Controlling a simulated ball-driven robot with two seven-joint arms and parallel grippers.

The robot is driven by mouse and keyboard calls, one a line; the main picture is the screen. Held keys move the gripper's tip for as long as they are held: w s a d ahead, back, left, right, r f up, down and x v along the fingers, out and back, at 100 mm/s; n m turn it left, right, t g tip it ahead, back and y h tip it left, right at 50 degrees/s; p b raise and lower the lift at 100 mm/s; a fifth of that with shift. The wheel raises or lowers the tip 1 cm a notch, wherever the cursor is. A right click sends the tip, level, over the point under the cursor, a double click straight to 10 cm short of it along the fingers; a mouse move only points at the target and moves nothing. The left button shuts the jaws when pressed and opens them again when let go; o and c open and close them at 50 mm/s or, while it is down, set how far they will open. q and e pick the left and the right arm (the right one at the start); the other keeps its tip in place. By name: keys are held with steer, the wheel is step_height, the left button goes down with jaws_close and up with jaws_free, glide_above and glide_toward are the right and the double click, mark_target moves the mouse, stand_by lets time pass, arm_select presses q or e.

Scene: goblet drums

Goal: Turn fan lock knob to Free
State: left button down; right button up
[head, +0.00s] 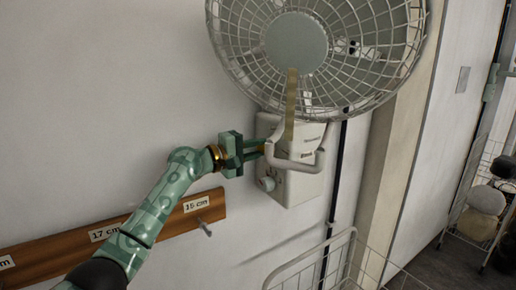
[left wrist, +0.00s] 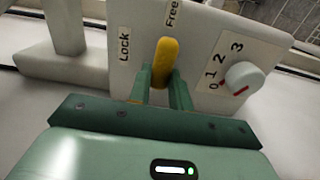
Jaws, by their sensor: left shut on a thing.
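The fan lock knob is a yellow lever (left wrist: 165,62) on the white control box (head: 302,185) below the wall fan (head: 297,42). In the left wrist view it stands between the labels Lock (left wrist: 124,45) and Free (left wrist: 172,14), its far end toward Free. My left gripper (left wrist: 163,88) is shut on the yellow knob, a finger on each side. In the head view the left gripper (head: 262,149) reaches the box from the left, and the knob is mostly hidden there. My right gripper is not in view.
A white dial (left wrist: 246,78) marked 0 to 3 sits right of the knob, near my fingers. A white bracket (head: 296,163) juts out before the box. A wooden peg rail (head: 165,222) is at lower left and a wire basket (head: 340,240) below.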

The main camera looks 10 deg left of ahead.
arm_select(q)
steer(key=shift+f, duration=0.1)
stand_by(0.5)
steer(key=c, duration=1.3)
jaws_free()
steer(key=shift+a, duration=0.1)
steer(key=shift+c, duration=0.2)
steer(key=shift+o, duration=0.3)
steer(key=shift+a, duration=0.15)
steer(key=shift+s, duration=0.1)
steer(key=shift+s+a, duration=0.2)
steer(key=b+v, duration=0.5)
steer(key=v, duration=1)
steer(key=shift+s+a+b, duration=0.25)
steer(key=shift+b, duration=0.05)
